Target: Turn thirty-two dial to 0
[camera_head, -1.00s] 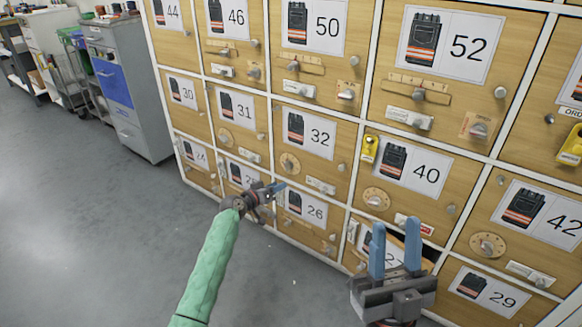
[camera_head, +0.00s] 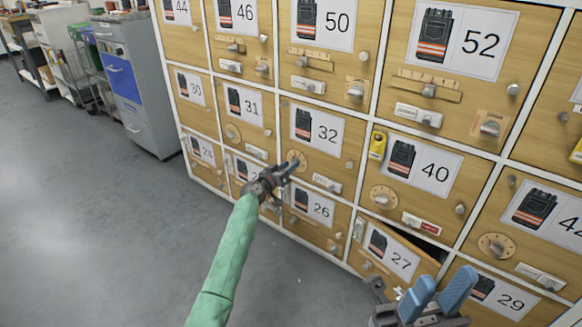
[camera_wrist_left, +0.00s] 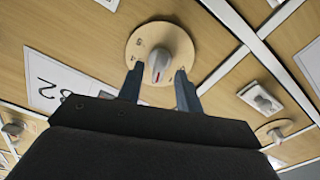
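The thirty-two dial (camera_head: 296,160) is a round wooden disc on the door marked 32 (camera_head: 309,138), left of its small latch plate. In the left wrist view the dial (camera_wrist_left: 142,40) fills the upper middle, with a grey knob (camera_wrist_left: 158,64) bearing a red mark. My left gripper (camera_head: 291,166) is at the dial, its fingers apart. In the wrist view the left fingertips (camera_wrist_left: 157,80) stand on either side of the knob's lower end; contact cannot be told. My right gripper (camera_head: 442,286) is open and empty at the lower right.
The door marked 27 (camera_head: 388,252) stands ajar, near my right gripper. Doors 26 (camera_head: 313,208) and 40 (camera_head: 425,170) adjoin 32, with knobs and latch plates sticking out. A grey cabinet (camera_head: 140,95) stands at left. The floor (camera_head: 100,230) before the lockers is clear.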

